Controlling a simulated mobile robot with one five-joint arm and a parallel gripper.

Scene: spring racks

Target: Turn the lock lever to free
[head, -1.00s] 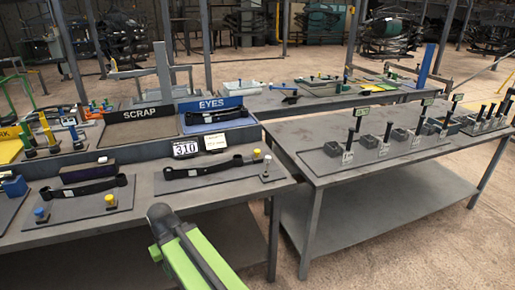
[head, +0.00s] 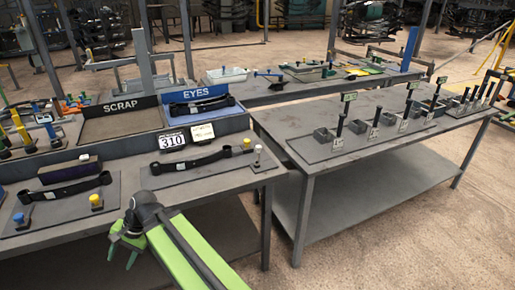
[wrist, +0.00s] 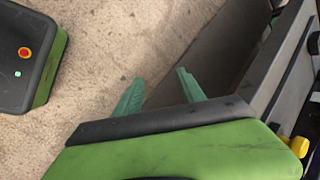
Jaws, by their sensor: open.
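No part is clearly marked as the lock lever in these views, and I cannot tell which one it is. Several upright black levers (head: 340,127) stand in a row on the right table, with small green signs. A dark lever with a blue end (head: 268,74) lies on the back bench. My gripper (head: 122,251) is at the lower left of the head view, in front of the near bench's edge, pointing down. Its green fingers are apart and empty, and they also show in the wrist view (wrist: 160,88) over the floor.
The near bench (head: 150,207) holds black bars on plates with blue, yellow and white knobs. Trays marked SCRAP (head: 122,128) and EYES (head: 200,108) stand behind. The right table (head: 385,150) has a lower shelf. Bare floor (head: 420,245) lies at the right front.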

